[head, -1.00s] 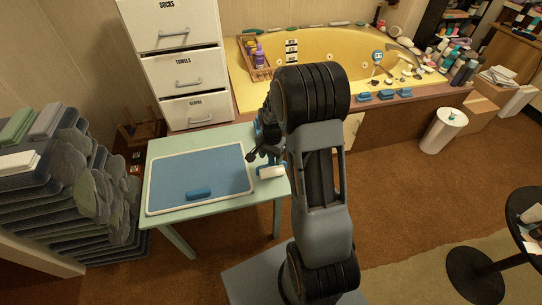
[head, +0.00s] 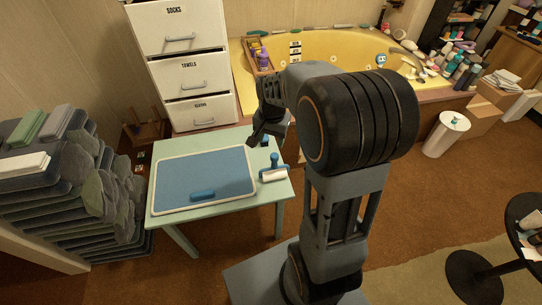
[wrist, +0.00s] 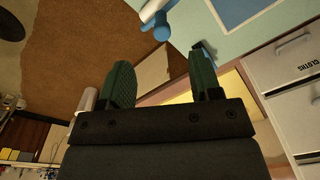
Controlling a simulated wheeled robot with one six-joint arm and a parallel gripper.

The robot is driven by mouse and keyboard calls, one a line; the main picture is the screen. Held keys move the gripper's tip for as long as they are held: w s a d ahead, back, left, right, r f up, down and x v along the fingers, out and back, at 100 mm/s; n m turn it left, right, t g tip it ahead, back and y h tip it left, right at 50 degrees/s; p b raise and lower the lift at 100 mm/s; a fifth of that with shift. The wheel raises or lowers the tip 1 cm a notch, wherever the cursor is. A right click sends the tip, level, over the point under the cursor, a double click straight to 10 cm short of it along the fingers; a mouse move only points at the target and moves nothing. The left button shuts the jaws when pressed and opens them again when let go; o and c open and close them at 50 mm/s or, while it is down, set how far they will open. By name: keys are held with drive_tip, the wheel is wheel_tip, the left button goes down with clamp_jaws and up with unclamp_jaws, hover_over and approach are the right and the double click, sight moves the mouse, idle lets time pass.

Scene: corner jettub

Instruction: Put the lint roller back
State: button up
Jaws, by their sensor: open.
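The lint roller, with a white roll (head: 274,175) and a blue handle, rests near the right edge of the pale green table (head: 185,228). It also shows at the top of the wrist view, with its blue handle (wrist: 161,28) and part of the white roll. My gripper (head: 257,139) is above the far right part of the table, beyond the roller and apart from it. In the wrist view my gripper (wrist: 161,80) is open, with nothing between its dark green fingers. A small blue item (head: 265,142) is partly hidden beside the gripper.
A blue mat (head: 200,172) with a blue brush-like item (head: 203,196) covers most of the table. The yellow tub (head: 335,48) lies behind right.

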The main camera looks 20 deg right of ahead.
drive_tip(key=s+a+r+n+t, duration=0.1)
drive_tip(key=s+a+r+n, duration=0.1)
drive_tip(key=s, duration=0.4)
drive_tip(key=s+a+r+n+t, duration=0.1)
drive_tip(key=s+a+r+n, duration=0.1)
drive_tip(key=s+a+n, duration=0.2)
drive_tip(key=s+n, duration=0.2)
drive_tip(key=shift+s+a+r+n, duration=0.25)
drive_tip(key=shift+s+a+n, duration=0.05)
drive_tip(key=shift+s, duration=0.1)
